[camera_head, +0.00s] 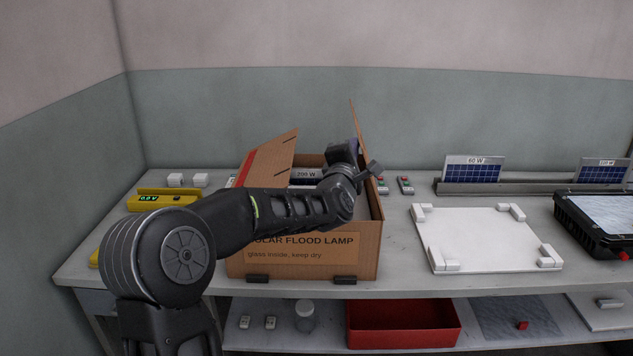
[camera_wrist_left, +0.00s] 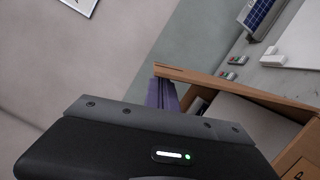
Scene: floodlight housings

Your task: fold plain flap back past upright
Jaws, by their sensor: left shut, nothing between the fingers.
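An open cardboard box (camera_head: 310,262) printed "SOLAR FLOOD LAMP" stands on the bench. Its left flap (camera_head: 270,158), with a red stripe, leans up and inward. Its plain right flap (camera_head: 359,128) stands up, seen nearly edge-on; in the wrist view its brown edge (camera_wrist_left: 215,82) runs beyond my gripper body. My left gripper (camera_head: 374,168) is at the box's right side, beside the plain flap, shut and empty. Whether it touches the flap I cannot tell. My left arm hides part of the box's front and opening. My right gripper is out of view.
A white board with corner blocks (camera_head: 485,240) lies right of the box. Small solar panels (camera_head: 473,170) stand in a rail behind it, and a black case (camera_head: 600,222) is far right. A yellow meter (camera_head: 162,200) is left. A red bin (camera_head: 402,325) sits below.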

